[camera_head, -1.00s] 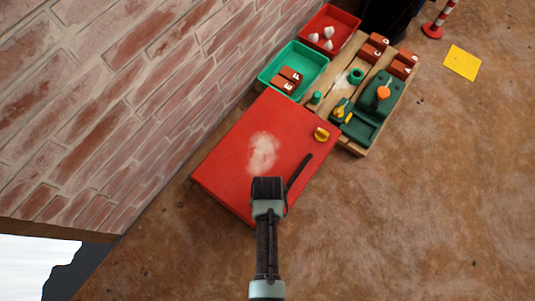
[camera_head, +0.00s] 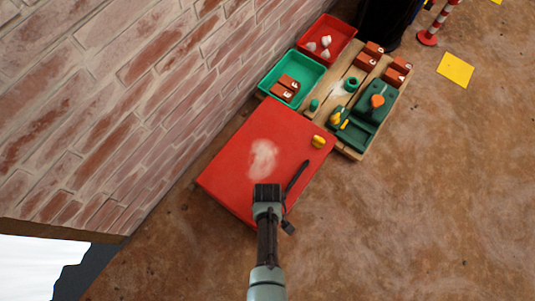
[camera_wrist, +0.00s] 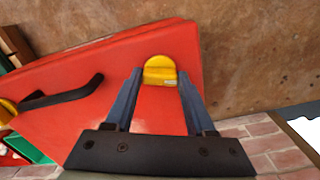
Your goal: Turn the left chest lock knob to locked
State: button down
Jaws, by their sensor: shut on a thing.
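A red chest (camera_head: 228,178) lies on the ground by the brick wall, with a pale smudge on its lid. My gripper (camera_head: 266,188) is over the chest's near end and hides the left knob in the head view. In the wrist view the left yellow knob (camera_wrist: 160,68) sits between the tips of my gripper's two fingers (camera_wrist: 160,78), which are shut on it. A small pale label shows on the knob's lower edge. The second yellow knob (camera_head: 318,142) is at the chest's far right corner. A black handle (camera_head: 297,174) lies between the two knobs.
Behind the chest are a green tray (camera_head: 268,82) with brown blocks, a red tray (camera_head: 348,48) with white pieces, and a wooden board (camera_head: 322,107) with green parts. A striped post (camera_head: 436,22) and yellow square (camera_head: 455,70) lie farther right. Bare ground is free at right.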

jog(key=shift+n+p, duration=0.4)
jog(key=shift+n, duration=1.4)
jog(key=shift+c, duration=1.2)
grip_release()
notch_tip(320, 180, up, 13)
jog(key=p, duration=0.7)
jog(key=shift+p, duration=0.3)
